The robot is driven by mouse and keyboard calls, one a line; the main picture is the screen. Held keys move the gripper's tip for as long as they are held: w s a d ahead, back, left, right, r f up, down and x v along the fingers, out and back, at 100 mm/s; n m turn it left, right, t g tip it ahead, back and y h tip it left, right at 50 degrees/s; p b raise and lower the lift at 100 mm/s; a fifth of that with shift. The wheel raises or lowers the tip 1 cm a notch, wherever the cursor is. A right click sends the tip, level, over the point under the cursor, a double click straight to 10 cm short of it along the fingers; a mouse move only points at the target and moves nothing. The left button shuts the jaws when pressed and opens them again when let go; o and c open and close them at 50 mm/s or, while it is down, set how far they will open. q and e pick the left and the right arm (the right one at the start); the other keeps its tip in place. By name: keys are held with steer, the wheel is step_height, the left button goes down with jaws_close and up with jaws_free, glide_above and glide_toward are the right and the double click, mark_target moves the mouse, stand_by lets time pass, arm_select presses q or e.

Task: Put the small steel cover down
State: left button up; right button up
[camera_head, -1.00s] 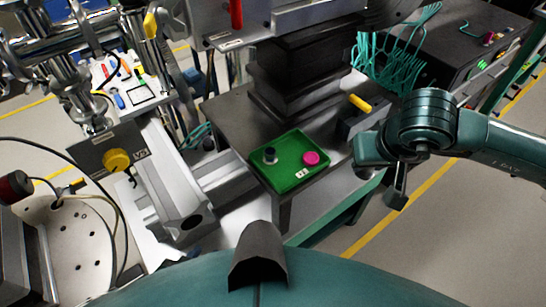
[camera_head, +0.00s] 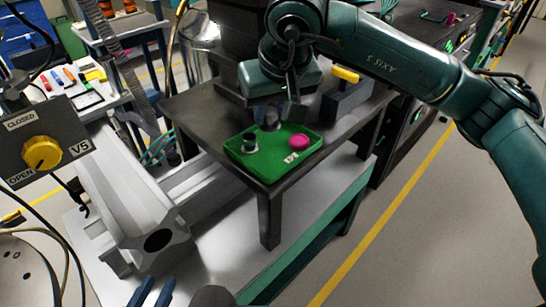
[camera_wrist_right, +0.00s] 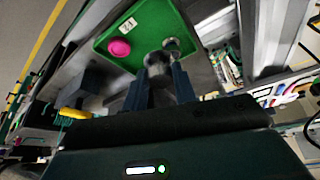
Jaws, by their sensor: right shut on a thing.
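The small steel cover (camera_wrist_right: 158,62) is a grey metal cylinder between the fingertips of my right gripper (camera_wrist_right: 160,80), which is shut on it. In the head view the cover (camera_head: 270,122) shows below the right gripper (camera_head: 285,112), over the back edge of the green tray (camera_head: 270,172). I cannot tell whether it touches the tray. The tray holds a dark-topped round piece (camera_head: 250,142) at its left and a pink round piece (camera_head: 299,142) at its right. Two dark blue fingers of my left gripper (camera_head: 153,292) show apart at the bottom edge; nothing shows between them.
The tray sits on a dark table (camera_head: 200,115) with a black stacked block behind it. A dark block with a yellow handle (camera_head: 345,75) stands to the right. A V5 valve panel with a yellow knob (camera_head: 42,152) is at left. The tray's front middle is bare.

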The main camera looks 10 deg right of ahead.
step_height(320, 180, down, 10)
steer(key=shift+r, duration=0.2)
steer(key=shift+f+b, duration=0.1)
steer(key=shift+b, duration=0.25)
steer(key=shift+f, duration=0.1)
steer(key=o, duration=0.7)
